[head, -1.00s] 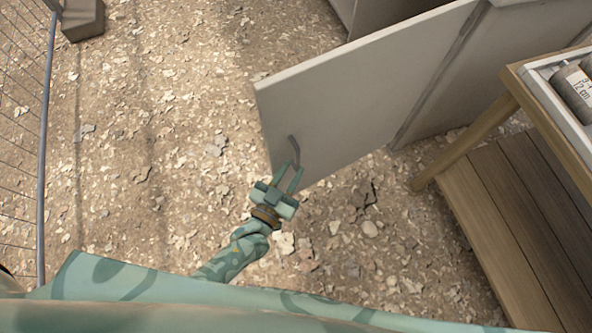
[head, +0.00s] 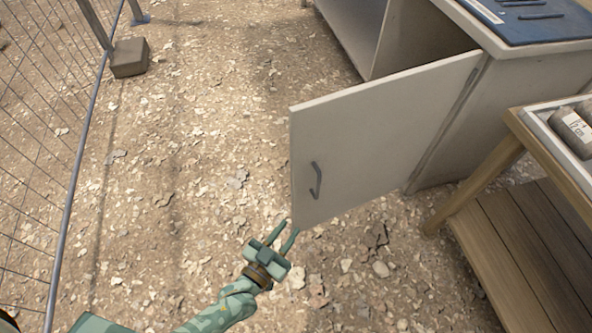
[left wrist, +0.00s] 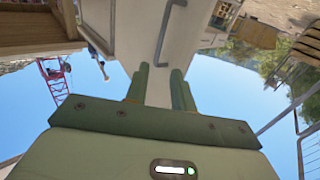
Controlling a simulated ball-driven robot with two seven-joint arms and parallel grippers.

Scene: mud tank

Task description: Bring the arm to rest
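My left gripper (head: 281,238) is in the lower middle of the head view, over the gravelly ground. Its two fingers are apart with nothing between them. It is just below the lower corner of the open cabinet door (head: 370,140), clear of the door's grey bar handle (head: 316,180). In the left wrist view the parted fingers (left wrist: 161,80) point toward the door, with the handle (left wrist: 172,30) beyond their tips. My right gripper is in neither view.
The white cabinet (head: 450,130) stands open at the upper right. A wooden table (head: 500,220) with a tray (head: 545,125) is at the right. A wire fence (head: 60,200) with a block foot (head: 130,58) runs along the left. The ground between is open.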

